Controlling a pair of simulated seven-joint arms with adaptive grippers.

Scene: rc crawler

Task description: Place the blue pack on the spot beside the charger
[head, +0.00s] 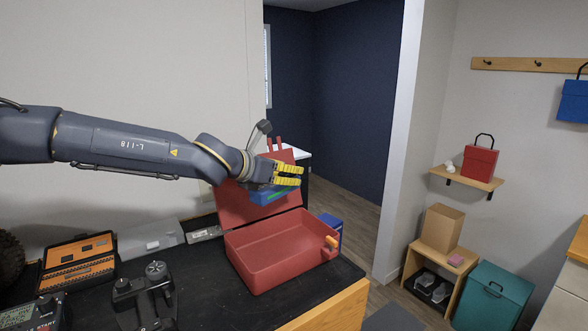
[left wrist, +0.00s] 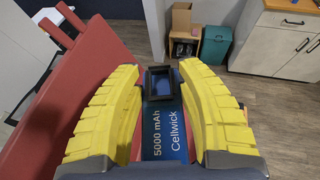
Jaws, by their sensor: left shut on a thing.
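The blue pack (head: 268,194) is held in my left gripper (head: 288,173), above the back of the open red case. In the left wrist view the pack (left wrist: 166,130) lies between the yellow fingers (left wrist: 160,112), its label reading "5000 mAh Cellwick". A black frame-shaped part (left wrist: 158,82) shows at its far end. The fingers hide part of the pack in the head view. What looks like the charger (head: 38,315), a dark unit marked START, is cut off at the lower left. I cannot make out the spot beside it. My right gripper is not in view.
The red case (head: 285,265) stands open and empty on the dark bench top (head: 225,300), its lid raised behind. A controller (head: 147,293), an orange tool case (head: 75,262) and a grey box (head: 150,240) crowd the left. A blue box (head: 331,229) stands behind the case.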

